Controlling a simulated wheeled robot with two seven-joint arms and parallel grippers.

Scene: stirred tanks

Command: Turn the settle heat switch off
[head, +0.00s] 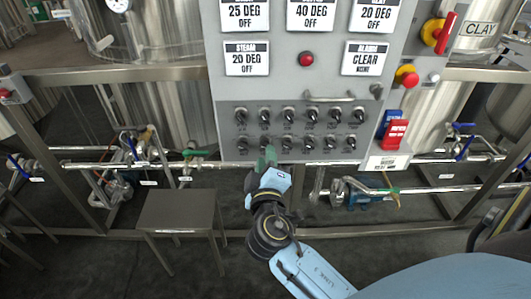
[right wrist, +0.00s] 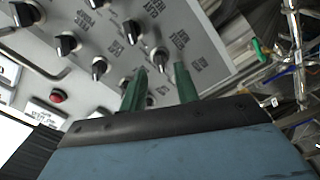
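The grey control panel (head: 225,128) carries two rows of black rotary switches. My left gripper is not in view.
Above the switches are a red button (head: 306,59) and a horizontal handle (head: 330,98). A red and blue switch unit (head: 394,130) and emergency stop (head: 407,76) are to the right. Pipes with valves run below. A small table (head: 178,211) stands at lower left.

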